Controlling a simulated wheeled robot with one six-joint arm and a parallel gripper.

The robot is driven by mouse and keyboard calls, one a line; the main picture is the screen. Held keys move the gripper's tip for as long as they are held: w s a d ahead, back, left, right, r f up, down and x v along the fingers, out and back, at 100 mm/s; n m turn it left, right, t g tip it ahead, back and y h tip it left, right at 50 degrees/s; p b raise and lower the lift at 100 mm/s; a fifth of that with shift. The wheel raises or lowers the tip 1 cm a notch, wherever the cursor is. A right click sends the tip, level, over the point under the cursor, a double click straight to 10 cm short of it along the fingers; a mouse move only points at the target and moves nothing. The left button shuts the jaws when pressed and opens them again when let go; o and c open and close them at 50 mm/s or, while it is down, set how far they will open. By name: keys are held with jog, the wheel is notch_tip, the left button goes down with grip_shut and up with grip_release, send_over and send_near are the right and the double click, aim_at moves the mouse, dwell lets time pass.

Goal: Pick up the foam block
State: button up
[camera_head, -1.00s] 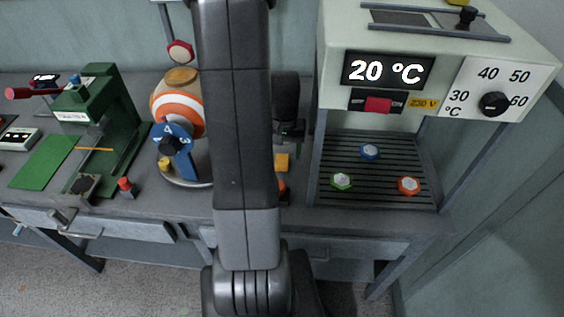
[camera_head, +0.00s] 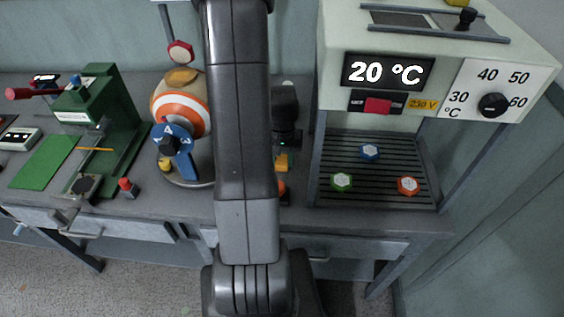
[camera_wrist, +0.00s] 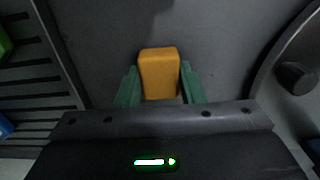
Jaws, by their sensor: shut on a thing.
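The foam block (camera_wrist: 159,73) is an orange-yellow block with rounded edges. In the wrist view it sits between the two green fingers of my gripper (camera_wrist: 160,88), which is shut on it. Its near end is hidden by the gripper body. In the head view, a small part of the block (camera_head: 281,163) shows beside my arm, below the dark gripper (camera_head: 284,148). I cannot tell whether it still touches the bench top.
The heating cabinet (camera_head: 376,68), reading 20 °C, stands right, with green (camera_head: 341,182), blue (camera_head: 369,152) and orange-red (camera_head: 408,186) knobs on its slatted floor. The striped ball (camera_head: 180,105) and green press (camera_head: 100,115) stand left. Grey bench (camera_head: 140,210) lies between.

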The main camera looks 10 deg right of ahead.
aim_at(282, 160)
notch_tip(282, 160, up, 10)
dwell(0.6)
jog(key=o, duration=0.4)
jog(key=shift+c, duration=1.3)
